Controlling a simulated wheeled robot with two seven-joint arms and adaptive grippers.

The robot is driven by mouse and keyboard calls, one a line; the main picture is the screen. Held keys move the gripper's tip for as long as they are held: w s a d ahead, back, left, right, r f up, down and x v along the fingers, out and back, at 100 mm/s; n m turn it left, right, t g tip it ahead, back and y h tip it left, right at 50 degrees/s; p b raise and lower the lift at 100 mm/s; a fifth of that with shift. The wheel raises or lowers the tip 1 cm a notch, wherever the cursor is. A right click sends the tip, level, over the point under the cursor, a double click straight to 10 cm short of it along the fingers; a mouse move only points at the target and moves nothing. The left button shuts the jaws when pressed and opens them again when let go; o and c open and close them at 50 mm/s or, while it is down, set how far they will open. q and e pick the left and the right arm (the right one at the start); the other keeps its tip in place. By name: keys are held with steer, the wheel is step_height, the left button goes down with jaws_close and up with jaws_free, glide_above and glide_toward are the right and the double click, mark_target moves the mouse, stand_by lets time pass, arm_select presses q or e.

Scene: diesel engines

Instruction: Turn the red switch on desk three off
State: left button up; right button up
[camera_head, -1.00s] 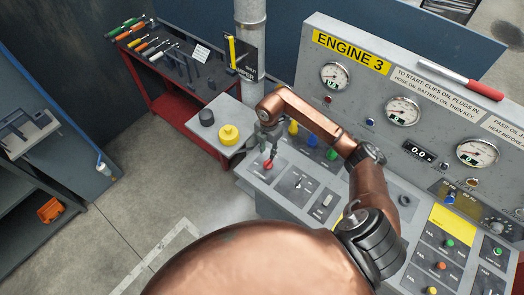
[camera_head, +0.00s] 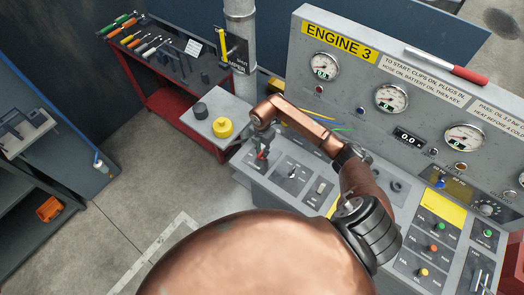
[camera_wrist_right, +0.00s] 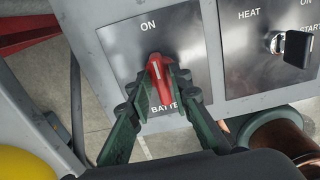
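The red switch (camera_wrist_right: 160,76) is a small rotary handle on a metal plate marked ON above and, partly hidden, BATTERY below. In the right wrist view its white line points roughly up toward ON. My right gripper (camera_wrist_right: 160,92) has its two green fingers closed in on both sides of the handle, seemingly touching it. In the head view my right gripper (camera_head: 262,151) reaches down onto the left end of the sloped Engine 3 desk (camera_head: 262,187), with a bit of the red switch (camera_head: 262,156) visible at its fingertips. My left gripper is not in view.
A HEAT plate with a key switch (camera_wrist_right: 294,46) sits right of the red switch. A yellow button (camera_head: 223,127) and a dark knob (camera_head: 200,111) stand on a ledge to the left. A gauge panel (camera_head: 365,75) rises behind. A red tool cart (camera_head: 170,105) stands behind left.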

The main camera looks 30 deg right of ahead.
jaws_close()
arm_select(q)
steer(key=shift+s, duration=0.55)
arm_select(e)
steer(key=shift+s, duration=0.1)
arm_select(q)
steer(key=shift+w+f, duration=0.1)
